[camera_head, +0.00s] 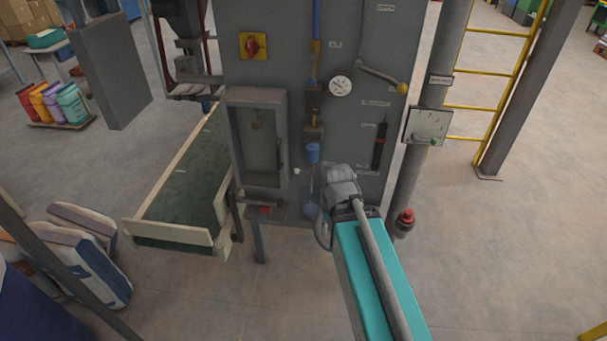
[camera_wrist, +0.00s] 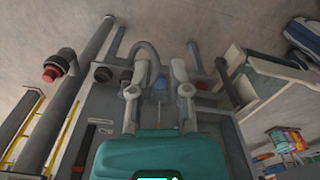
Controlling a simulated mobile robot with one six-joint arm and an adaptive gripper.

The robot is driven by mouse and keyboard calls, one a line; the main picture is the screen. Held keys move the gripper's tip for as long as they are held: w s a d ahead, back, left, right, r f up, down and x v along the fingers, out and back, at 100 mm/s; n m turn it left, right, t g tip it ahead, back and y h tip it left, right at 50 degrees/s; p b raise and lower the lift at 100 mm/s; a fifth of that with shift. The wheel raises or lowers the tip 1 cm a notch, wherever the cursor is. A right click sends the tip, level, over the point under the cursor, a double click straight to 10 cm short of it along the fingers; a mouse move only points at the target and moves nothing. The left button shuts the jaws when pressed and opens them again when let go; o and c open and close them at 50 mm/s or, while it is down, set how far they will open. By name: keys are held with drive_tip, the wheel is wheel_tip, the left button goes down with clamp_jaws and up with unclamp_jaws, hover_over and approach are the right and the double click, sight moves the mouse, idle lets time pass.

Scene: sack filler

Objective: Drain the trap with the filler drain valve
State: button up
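The grey filler cabinet (camera_head: 360,50) stands ahead of me. A column of fittings runs down its front, with a blue bowl (camera_head: 313,152) and a second blue part (camera_head: 310,208) below it. I cannot tell which fitting is the trap or its drain valve, and no label there is readable. My gripper (camera_wrist: 158,72) is in front of the cabinet's lower part, just right of this column in the head view. In the wrist view its two fingers are spread with nothing between them. A small blue part (camera_wrist: 160,86) shows beyond the gap. My gripper hides part of the lower cabinet.
A grey pipe (camera_head: 415,165) with a red-capped fitting (camera_head: 405,221) stands on the right. A yellow-knobbed lever (camera_head: 380,77) and a round gauge (camera_head: 340,86) are above my gripper. A conveyor (camera_head: 175,190) and sacks (camera_head: 90,255) lie left.

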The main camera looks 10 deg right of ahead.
drive_tip(key=o, duration=0.4)
drive_tip(key=shift+w+a+f+b, duration=0.2)
drive_tip(key=shift+w+f+b, duration=0.2)
drive_tip(key=shift+w+f, duration=0.05)
drive_tip(key=shift+w+a+f+b, duration=0.2)
drive_tip(key=shift+w+f+b, duration=0.15)
drive_tip(key=shift+w+f, duration=0.1)
drive_tip(key=shift+o, duration=0.3)
drive_tip(key=w+a+f+m+t+y+b, duration=0.2)
drive_tip(key=w+a+f+t+b, duration=0.1)
drive_tip(key=w+b, duration=0.3)
drive_tip(key=shift+a+f, duration=0.2)
drive_tip(key=shift+f, duration=0.65)
drive_tip(key=m+t+h+b, duration=0.3)
drive_tip(key=m+t+b, duration=1.5)
drive_tip(key=b, duration=1.1)
approach(296, 170)
drive_tip(key=s+m+g, duration=0.2)
drive_tip(key=s, duration=0.2)
drive_tip(key=shift+w+a, duration=0.15)
drive_tip(key=shift+w, duration=0.05)
drive_tip(key=shift+w, duration=0.1)
drive_tip(key=w, duration=0.4)
drive_tip(key=w+r+p, duration=0.1)
drive_tip(key=w, duration=0.4)
drive_tip(key=w+d, duration=0.1)
drive_tip(key=w, duration=0.3)
drive_tip(key=shift+w+r, duration=0.25)
drive_tip(key=shift+r, duration=0.15)
